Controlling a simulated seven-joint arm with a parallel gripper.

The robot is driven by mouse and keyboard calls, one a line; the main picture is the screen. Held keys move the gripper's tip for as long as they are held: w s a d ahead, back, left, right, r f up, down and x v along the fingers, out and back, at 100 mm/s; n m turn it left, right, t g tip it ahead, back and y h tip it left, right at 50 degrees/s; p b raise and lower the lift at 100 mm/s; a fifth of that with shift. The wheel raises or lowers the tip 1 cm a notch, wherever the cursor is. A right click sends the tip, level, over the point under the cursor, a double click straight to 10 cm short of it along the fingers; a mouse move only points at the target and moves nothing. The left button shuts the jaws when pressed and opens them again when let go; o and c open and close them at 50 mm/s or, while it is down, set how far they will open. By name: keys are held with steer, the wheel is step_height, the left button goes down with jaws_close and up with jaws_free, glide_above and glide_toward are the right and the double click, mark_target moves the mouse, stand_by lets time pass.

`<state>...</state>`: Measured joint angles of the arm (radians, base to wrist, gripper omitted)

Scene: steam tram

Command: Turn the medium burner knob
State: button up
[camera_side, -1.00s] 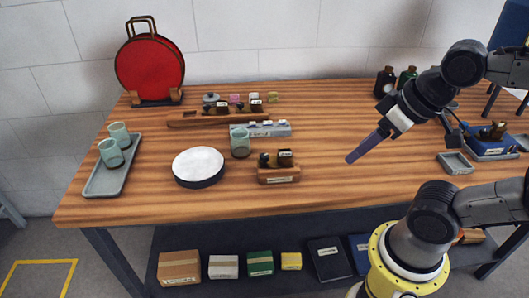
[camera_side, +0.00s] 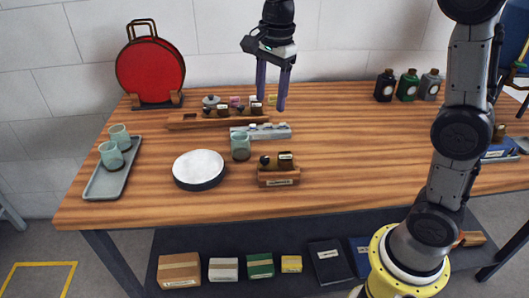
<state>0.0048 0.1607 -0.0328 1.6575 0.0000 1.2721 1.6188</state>
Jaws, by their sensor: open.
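A low grey block (camera_side: 261,134) with several small light, knob-like parts on top lies on the wooden table, a little behind its middle. These may be the burner knobs; they are too small to tell which is the medium one. My gripper (camera_side: 271,103) hangs fingers down above and behind the grey block, with two purple fingers apart and nothing between them. It appears clear of the block, but its exact height is hard to judge. Its fingers partly cover the small items behind.
A wooden rack (camera_side: 205,121) with small jars stands behind the block. A glass cup (camera_side: 240,146), a round white-topped dish (camera_side: 198,168) and a wooden holder (camera_side: 279,180) stand in front. Dark bottles (camera_side: 409,85) stand at the back right.

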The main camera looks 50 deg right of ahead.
step_height(320, 180, down, 3)
steer(key=w, duration=0.2)
steer(key=g, duration=0.1)
glide_toward(264, 158)
step_height(264, 158, down, 8)
steer(key=shift+f, duration=0.15)
jaws_close()
stand_by(0.3)
